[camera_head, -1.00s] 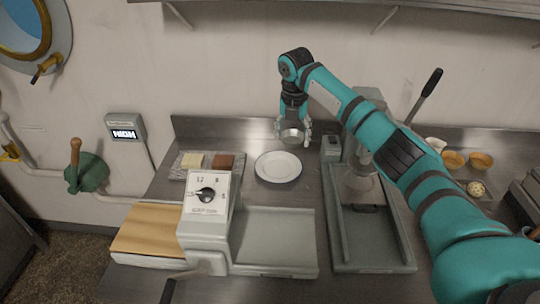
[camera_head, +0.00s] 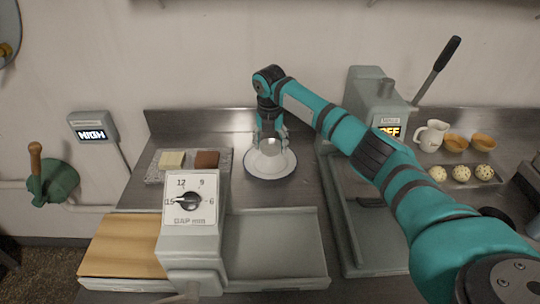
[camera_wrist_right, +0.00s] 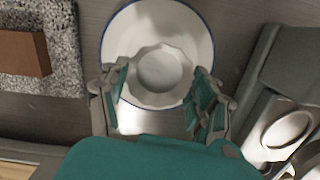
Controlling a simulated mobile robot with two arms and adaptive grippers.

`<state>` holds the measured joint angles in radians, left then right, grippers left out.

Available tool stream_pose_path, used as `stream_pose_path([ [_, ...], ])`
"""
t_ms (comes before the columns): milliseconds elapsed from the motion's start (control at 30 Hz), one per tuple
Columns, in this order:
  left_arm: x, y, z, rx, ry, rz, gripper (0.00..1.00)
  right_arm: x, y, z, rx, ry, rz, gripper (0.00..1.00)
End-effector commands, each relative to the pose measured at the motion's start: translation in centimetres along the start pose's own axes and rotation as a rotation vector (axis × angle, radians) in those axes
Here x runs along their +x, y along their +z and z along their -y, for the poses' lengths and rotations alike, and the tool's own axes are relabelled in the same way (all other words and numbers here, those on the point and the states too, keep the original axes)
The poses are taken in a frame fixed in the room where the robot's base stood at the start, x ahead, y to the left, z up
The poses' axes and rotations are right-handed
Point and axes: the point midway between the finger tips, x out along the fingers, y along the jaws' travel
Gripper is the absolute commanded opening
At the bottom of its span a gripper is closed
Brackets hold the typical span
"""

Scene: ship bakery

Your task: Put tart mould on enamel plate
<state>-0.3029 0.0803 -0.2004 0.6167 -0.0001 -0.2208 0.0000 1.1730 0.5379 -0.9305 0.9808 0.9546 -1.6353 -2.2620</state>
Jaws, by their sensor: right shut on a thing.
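The tart mould (camera_head: 271,146) is a small pale metal cup with a fluted rim. It also shows in the right wrist view (camera_wrist_right: 160,72), between the fingers of my right gripper (camera_head: 271,140). That gripper is shut on the mould and holds it over the enamel plate. The white enamel plate (camera_head: 270,174) with a blue rim lies on the steel counter; in the right wrist view (camera_wrist_right: 118,45) it lies behind the mould. I cannot tell whether the mould touches the plate. My left gripper is not in view.
A stone slab (camera_head: 218,175) with a pale block (camera_head: 172,159) and a brown block (camera_head: 207,159) lies left of the plate. A dough machine with a dial (camera_head: 190,200) stands in front. A lever press (camera_head: 375,100), jug (camera_head: 432,135) and bowls (camera_head: 456,143) are at the right.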

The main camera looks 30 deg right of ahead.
Motion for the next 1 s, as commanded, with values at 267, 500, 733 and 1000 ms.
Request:
stream_pose_path([
  [267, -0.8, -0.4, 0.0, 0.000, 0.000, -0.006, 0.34, 4.1, -0.6, 0.0, -0.002, -0.001, -0.002, 0.46],
  [500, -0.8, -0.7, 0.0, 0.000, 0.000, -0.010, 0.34, 5.0, -0.6, -0.1, -0.001, 0.001, 0.001, 0.45],
  [733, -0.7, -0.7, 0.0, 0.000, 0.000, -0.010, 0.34, 5.3, -0.7, 0.0, -0.001, 0.001, 0.001, 0.45],
  [1000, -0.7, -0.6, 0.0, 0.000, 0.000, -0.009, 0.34, 5.2, -0.7, 0.0, -0.001, 0.000, 0.001, 0.87],
])
